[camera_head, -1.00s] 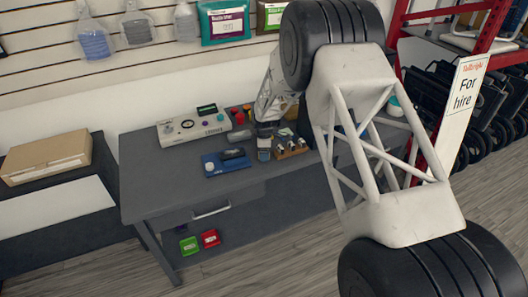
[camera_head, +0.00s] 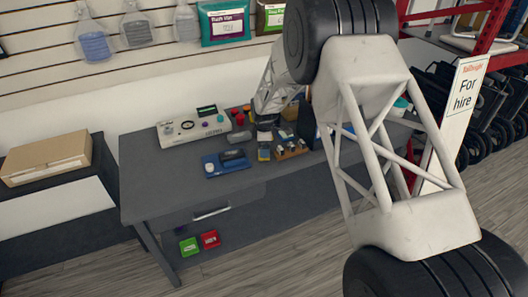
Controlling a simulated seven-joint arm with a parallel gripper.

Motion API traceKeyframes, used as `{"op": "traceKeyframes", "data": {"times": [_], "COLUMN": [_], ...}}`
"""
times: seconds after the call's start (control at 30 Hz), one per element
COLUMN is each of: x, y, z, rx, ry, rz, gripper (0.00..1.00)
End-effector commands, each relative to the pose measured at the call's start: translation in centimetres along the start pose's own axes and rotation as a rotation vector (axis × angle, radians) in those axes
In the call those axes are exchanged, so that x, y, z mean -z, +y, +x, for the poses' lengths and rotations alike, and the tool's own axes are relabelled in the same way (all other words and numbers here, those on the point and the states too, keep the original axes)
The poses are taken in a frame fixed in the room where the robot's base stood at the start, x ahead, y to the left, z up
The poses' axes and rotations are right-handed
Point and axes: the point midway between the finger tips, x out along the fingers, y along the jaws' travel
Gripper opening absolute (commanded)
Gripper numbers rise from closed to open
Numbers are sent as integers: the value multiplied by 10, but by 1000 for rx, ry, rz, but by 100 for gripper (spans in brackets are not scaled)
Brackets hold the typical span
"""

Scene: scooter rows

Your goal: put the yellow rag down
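My gripper (camera_head: 266,122) is small and dark in the view, low over the right part of the grey workbench (camera_head: 165,185). My arm hides much of that area. The fingers are too small and dark to tell open from shut.
A white control box (camera_head: 190,129) stands at the bench's back, with a blue tray (camera_head: 226,163) in front. A brown holder (camera_head: 290,149) is to the right. The bench's left front is clear. A cardboard box (camera_head: 47,158) sits on the dark unit at left.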

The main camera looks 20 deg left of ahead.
Motion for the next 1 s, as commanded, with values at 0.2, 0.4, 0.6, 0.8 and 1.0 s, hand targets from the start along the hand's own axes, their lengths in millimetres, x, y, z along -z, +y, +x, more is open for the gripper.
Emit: {"op": "traceKeyframes", "data": {"times": [0.2, 0.4, 0.6, 0.8, 1.0], "x": [0, 0, 0, 0, 0], "y": [2, 2, 1, 1, 1], "z": [-40, -66, -79, -82, -82], "rx": [-6, -6, -5, -5, -5], "ry": [1, 1, 1, 1, 1], "rz": [0, 0, 0, 0, 0], "gripper": [95, 95, 95, 95, 95]}}
